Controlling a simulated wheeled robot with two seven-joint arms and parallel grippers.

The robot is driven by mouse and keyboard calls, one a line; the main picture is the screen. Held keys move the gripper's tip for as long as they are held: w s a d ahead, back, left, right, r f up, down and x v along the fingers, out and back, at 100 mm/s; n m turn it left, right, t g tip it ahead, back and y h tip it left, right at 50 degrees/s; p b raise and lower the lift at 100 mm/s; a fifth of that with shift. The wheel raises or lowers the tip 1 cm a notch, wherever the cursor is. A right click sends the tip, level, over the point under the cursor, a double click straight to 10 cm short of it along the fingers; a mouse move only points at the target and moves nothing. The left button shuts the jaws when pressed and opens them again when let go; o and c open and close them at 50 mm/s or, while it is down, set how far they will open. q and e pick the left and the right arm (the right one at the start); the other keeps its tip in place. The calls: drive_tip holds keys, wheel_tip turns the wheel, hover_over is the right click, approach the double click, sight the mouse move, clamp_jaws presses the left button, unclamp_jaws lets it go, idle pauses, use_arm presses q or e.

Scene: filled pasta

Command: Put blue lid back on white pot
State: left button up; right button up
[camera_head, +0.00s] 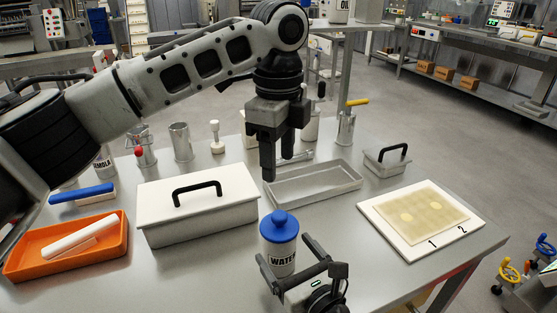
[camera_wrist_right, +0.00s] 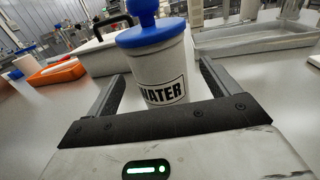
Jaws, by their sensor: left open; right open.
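The white pot (camera_head: 281,260) labelled WATER stands upright on the table, front and centre. The blue lid (camera_head: 279,226) with its round knob sits on top of the pot. In the right wrist view the pot (camera_wrist_right: 160,75) is between the fingers, and the lid (camera_wrist_right: 150,34) covers its mouth, with no clear gap visible. My right gripper (camera_head: 284,250) is open, with its fingers on either side of the pot; contact cannot be told. My left gripper (camera_head: 277,165) is open and empty, pointing down above and behind the lid.
A white lidded box (camera_head: 197,222) stands left of the pot, with an orange tray (camera_head: 122,246) farther left. A grey tray (camera_head: 335,190) lies behind the pot. A white board (camera_head: 380,222) with dough lies at right. The table between pot and board is clear.

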drive_tip(key=b+v, duration=0.1)
drive_tip(key=v, duration=1.1)
drive_tip(key=shift+b, duration=0.4)
drive_tip(key=shift+a, duration=0.1)
